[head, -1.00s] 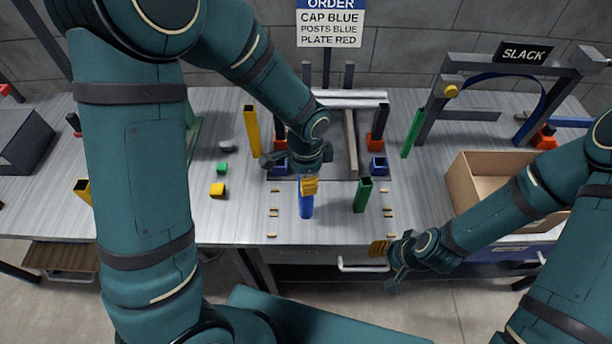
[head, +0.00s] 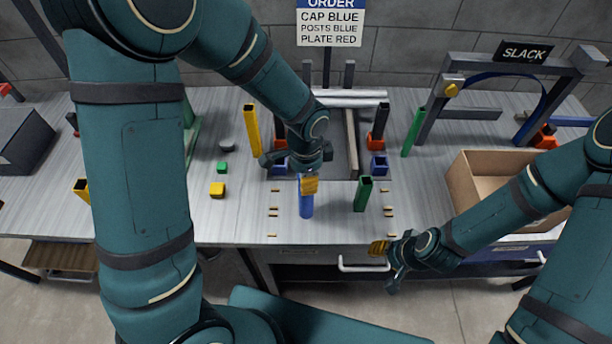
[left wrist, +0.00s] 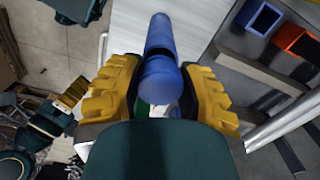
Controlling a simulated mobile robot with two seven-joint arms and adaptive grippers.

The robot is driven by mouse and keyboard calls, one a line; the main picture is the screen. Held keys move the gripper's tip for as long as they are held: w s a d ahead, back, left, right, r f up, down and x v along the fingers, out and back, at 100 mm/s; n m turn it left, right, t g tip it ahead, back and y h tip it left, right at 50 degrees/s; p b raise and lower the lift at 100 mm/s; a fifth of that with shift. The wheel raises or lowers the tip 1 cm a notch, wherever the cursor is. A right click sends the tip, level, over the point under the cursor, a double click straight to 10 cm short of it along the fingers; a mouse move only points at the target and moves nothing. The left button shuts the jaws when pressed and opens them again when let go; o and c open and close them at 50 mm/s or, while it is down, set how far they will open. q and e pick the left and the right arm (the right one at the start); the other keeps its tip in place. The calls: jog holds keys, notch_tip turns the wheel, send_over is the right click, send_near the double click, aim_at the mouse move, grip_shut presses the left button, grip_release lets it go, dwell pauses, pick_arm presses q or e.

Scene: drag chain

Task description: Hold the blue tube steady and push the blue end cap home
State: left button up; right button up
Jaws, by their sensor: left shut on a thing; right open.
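The blue tube (head: 306,205) stands roughly upright near the front edge of the bench. My left gripper (head: 309,185) is shut at its upper part. In the left wrist view the yellow finger pads (left wrist: 158,97) lie on both sides of a blue rounded end (left wrist: 160,82), with a blue length (left wrist: 160,38) beyond it. I cannot tell whether that end is the blue end cap or part of the tube. My right gripper (head: 386,266) is open and empty, in front of the bench edge and right of the tube.
A green post (head: 363,194) stands right of the tube among small yellow strips. Blue sockets (head: 378,166) and orange ones (head: 375,142) lie behind. An open cardboard box (head: 474,197) stands right.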

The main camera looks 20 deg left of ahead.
pick_arm(q)
jog(key=shift+f+b, duration=0.8)
jog(key=shift+f, duration=0.1)
dwell(0.6)
jog(key=o, duration=0.9)
notch_tip(320, 180, up, 12)
jog(key=shift+r, duration=0.1)
dwell(0.3)
